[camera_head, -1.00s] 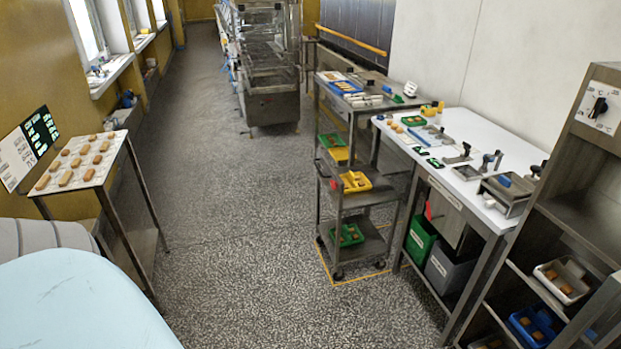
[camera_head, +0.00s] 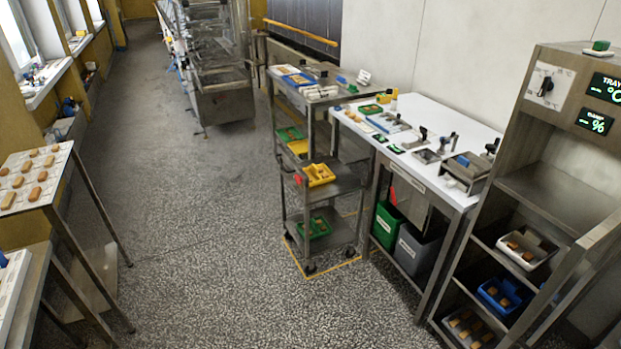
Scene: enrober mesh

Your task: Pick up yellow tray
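A yellow tray (camera_head: 319,174) with several brown pieces in it sits on the middle shelf of a metal trolley (camera_head: 344,182). A second yellow item, perhaps another tray, (camera_head: 298,147) shows further back on the trolley, partly hidden behind its frame. Neither of my grippers is in view.
A green tray (camera_head: 314,227) sits on the trolley's bottom shelf. A white-topped worktable (camera_head: 450,118) with tools stands right of the trolley. A shelf rack (camera_head: 560,195) with trays is at the right. A table with brown pieces (camera_head: 38,180) stands left. The speckled floor (camera_head: 220,240) between is clear.

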